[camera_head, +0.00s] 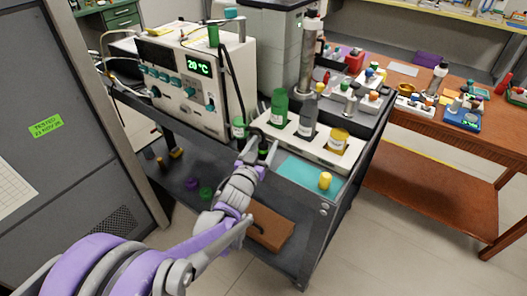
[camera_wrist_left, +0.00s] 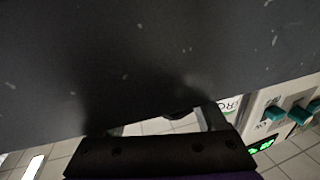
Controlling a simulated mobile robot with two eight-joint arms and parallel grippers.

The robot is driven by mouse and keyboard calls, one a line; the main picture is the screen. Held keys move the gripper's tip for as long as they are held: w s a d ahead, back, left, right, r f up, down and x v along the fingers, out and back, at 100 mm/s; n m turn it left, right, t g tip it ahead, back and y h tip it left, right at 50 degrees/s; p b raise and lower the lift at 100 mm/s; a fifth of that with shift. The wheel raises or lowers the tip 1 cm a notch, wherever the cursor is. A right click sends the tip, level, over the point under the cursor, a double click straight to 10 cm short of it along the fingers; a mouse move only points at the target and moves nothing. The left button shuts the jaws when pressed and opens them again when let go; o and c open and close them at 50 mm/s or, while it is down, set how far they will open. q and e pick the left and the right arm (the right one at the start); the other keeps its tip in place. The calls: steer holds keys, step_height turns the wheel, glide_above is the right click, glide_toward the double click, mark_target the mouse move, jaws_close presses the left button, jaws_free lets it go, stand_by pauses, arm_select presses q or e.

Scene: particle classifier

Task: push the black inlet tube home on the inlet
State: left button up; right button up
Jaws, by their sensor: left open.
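The black tube (camera_head: 229,72) rises beside the green-topped post on the white instrument (camera_head: 222,108) and hangs down the instrument's right side. Its lower part runs down to the area of my left gripper (camera_head: 257,147). I cannot make out the inlet or whether the tube is seated on it. My left gripper is open, at the left end of the white bottle rack (camera_head: 313,148). A small dark shape lies near its fingertips, but I cannot tell whether it touches them. The left wrist view shows the fingers (camera_wrist_left: 163,120) against a dark surface. My right gripper is out of view.
A yellow vial (camera_head: 325,180) stands on the teal mat (camera_head: 298,171). The dark cart's lower shelf (camera_head: 180,190) holds small items. A grey cabinet (camera_head: 60,120) stands left.

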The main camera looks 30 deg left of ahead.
arm_select(q)
jaws_close()
steer(key=shift+r, duration=0.1)
stand_by(0.3)
